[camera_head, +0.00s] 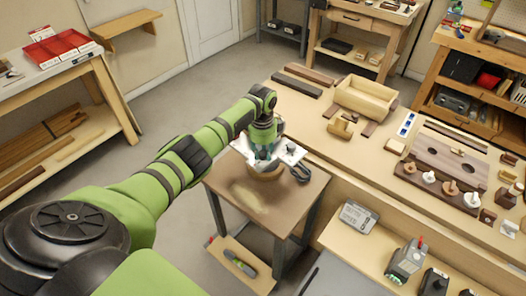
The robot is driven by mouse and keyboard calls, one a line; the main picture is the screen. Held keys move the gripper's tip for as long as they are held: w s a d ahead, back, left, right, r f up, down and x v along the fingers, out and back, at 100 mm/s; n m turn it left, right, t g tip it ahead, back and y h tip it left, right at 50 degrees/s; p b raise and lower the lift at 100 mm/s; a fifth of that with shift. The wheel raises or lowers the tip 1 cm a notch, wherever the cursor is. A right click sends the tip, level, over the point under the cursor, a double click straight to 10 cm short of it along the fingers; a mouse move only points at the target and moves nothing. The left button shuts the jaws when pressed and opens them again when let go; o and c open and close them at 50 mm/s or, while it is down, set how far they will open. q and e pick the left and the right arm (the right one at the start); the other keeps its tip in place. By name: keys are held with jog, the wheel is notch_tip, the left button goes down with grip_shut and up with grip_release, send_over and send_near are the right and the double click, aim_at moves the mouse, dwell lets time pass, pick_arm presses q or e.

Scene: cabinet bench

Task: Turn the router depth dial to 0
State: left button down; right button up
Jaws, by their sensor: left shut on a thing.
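My left arm reaches in from the left, and its gripper (264,156) points down at a small brown-topped table (305,193). The gripper is at a tool with a white plate (287,151), which looks like the router, above a round wooden piece (268,173). A small dark knob stands on the plate's right part. My gripper is shut on a part of this tool, but its fingers and wrist hide which part. I cannot make out the depth dial or its numbers. My right gripper is not in view.
A black looped object (300,173) lies just right of the plate. The long workbench (330,130) behind holds a wooden box (365,97), blocks and several knobbed pieces. A grey device (357,216) and a power tool (406,261) stand on the nearer lower surface.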

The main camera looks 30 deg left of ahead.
aim_at(263, 154)
pick_arm(q)
jog(key=shift+m, duration=1.1)
jog(key=shift+d, duration=0.1)
jog(key=c, duration=1.2)
grip_release()
jog(key=shift+r, duration=0.1)
notch_tip(263, 154, up, 12)
jog(key=shift+s, duration=0.25)
